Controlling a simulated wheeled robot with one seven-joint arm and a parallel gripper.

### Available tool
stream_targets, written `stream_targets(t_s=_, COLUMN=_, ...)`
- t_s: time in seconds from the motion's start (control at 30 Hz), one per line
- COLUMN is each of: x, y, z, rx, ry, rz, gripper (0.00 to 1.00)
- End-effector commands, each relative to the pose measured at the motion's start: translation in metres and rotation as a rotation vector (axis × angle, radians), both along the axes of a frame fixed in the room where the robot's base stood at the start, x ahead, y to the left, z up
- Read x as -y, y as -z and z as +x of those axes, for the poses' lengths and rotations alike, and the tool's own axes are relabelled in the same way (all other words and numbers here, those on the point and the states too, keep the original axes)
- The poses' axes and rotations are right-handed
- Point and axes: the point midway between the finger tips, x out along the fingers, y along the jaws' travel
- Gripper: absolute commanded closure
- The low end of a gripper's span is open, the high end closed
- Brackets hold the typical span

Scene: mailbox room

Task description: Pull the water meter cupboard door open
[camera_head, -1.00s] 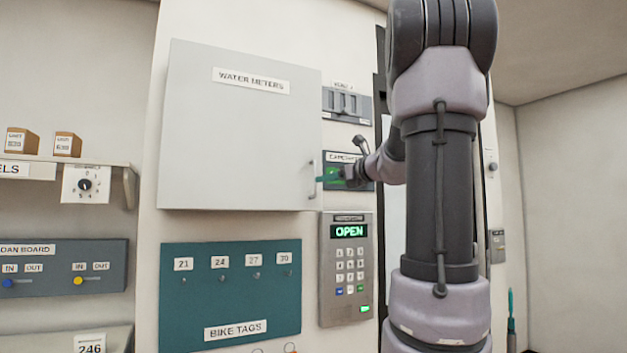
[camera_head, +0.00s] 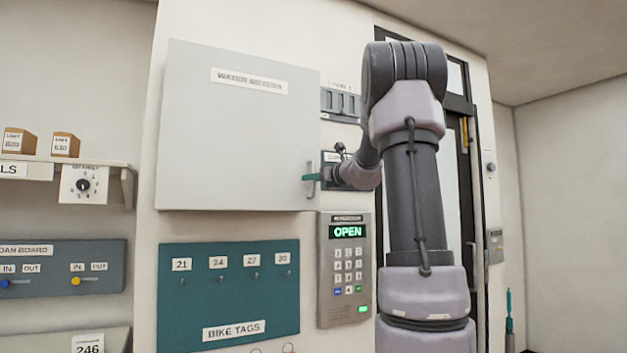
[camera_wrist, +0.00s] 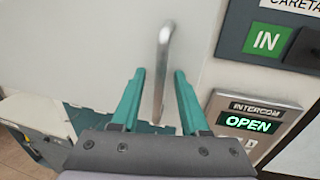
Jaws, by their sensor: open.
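The water meter cupboard door (camera_head: 235,140) is a pale grey panel with a blurred label (camera_head: 249,81) near its top. It looks closed or nearly so; I cannot tell if there is a gap. Its upright bar handle (camera_head: 309,180) is at the right edge. In the wrist view the metal handle (camera_wrist: 161,65) runs between the two teal fingers of my gripper (camera_wrist: 159,85). The fingers are apart, one on each side of the handle, with space around it. In the head view my gripper (camera_head: 313,177) reaches the handle from the right.
A keypad intercom (camera_head: 345,268) showing OPEN is below right of the handle. Grey switches (camera_head: 340,103) and a partly hidden panel are just right of the door. A teal bike tags board (camera_head: 229,295) hangs below. A shelf (camera_head: 100,168) stands out at the left.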

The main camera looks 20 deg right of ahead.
Motion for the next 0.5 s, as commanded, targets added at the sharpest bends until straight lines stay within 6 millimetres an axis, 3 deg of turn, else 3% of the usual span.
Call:
stream_targets(t_s=0.17, x=-0.0002, y=0.0001, z=0.0001, rx=0.0, ry=-0.001, rz=0.0, gripper=0.55)
stream_targets(t_s=0.2, x=-0.0002, y=0.0001, z=0.0001, rx=0.0, ry=-0.001, rz=0.0, gripper=0.59)
stream_targets(t_s=0.3, x=-0.0003, y=0.0001, z=0.0, rx=0.0, ry=-0.001, rz=0.0, gripper=0.97)
stream_targets(t_s=0.5, x=-0.0002, y=0.0001, z=0.0, rx=0.0, ry=-0.001, rz=0.0, gripper=1.0)
